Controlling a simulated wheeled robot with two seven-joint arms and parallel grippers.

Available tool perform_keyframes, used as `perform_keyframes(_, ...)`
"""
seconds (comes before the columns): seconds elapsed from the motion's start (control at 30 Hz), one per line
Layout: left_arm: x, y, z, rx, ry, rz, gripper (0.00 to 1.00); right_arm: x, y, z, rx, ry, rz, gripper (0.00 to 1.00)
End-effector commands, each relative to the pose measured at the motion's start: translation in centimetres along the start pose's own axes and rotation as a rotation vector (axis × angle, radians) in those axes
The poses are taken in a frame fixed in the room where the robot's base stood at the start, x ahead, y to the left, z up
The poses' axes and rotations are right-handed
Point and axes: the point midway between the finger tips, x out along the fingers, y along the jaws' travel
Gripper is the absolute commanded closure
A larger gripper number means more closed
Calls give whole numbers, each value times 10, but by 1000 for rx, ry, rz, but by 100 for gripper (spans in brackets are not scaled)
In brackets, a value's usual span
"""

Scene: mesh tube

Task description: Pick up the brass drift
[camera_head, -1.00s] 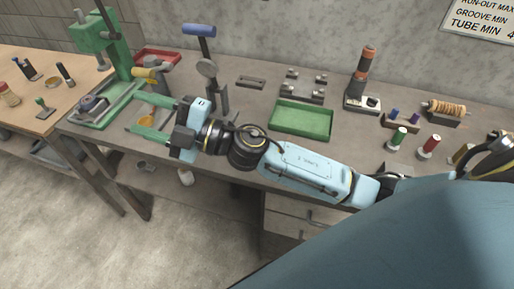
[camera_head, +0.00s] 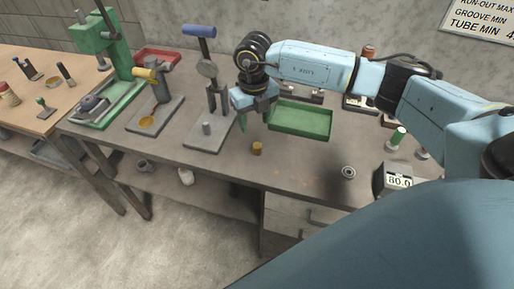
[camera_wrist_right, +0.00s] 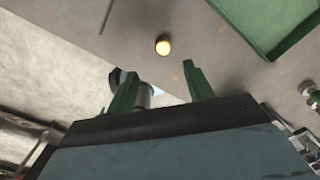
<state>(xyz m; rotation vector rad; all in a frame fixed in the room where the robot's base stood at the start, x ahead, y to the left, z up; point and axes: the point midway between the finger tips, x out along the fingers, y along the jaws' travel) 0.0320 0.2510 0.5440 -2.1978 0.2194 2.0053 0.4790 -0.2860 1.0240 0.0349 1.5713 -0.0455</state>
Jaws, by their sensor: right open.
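A short brass cylinder (camera_head: 257,149), which looks like the brass drift, stands on the grey workbench (camera_head: 290,172) in front of the green tray. In the right wrist view the brass piece (camera_wrist_right: 163,46) shows end-on, beyond the fingertips and near the middle. My right gripper (camera_head: 243,122) has green fingers and hangs above the bench, up and left of the brass piece in the head view. In the right wrist view its fingers (camera_wrist_right: 158,84) are spread apart, and the brass piece is not between them. My left gripper is not in view.
A green tray (camera_head: 300,121) lies just right of my right gripper. A stand with a blue handle (camera_head: 199,31) rises close on its left. A metal ring (camera_head: 348,172) and a box reading 80.0 (camera_head: 398,182) sit to the right. The front bench strip is mostly clear.

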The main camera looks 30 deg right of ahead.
Motion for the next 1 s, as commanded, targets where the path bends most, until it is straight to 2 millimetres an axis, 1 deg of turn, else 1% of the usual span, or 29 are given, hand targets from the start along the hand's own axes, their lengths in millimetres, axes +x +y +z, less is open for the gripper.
perform_keyframes(0.03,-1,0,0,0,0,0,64,11,0,-1,0,4,1,48)
perform_keyframes(0.1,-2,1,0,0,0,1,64,25,0,-1,0,4,3,48)
perform_keyframes(0.23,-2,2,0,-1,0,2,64,46,1,-1,-1,3,4,48)
perform_keyframes(0.3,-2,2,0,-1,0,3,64,53,1,0,-2,1,5,48)
perform_keyframes(0.47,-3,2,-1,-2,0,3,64,63,0,-1,-3,0,5,48)
perform_keyframes(0.57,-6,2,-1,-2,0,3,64,76,-3,-2,-1,2,5,48)
perform_keyframes(0.7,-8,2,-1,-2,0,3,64,97,-6,-2,-2,2,6,48)
perform_keyframes(0.8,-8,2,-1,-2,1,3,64,108,-6,-2,-3,1,6,48)
perform_keyframes(1.0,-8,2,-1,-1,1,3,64,111,-6,-1,-5,-1,7,48)
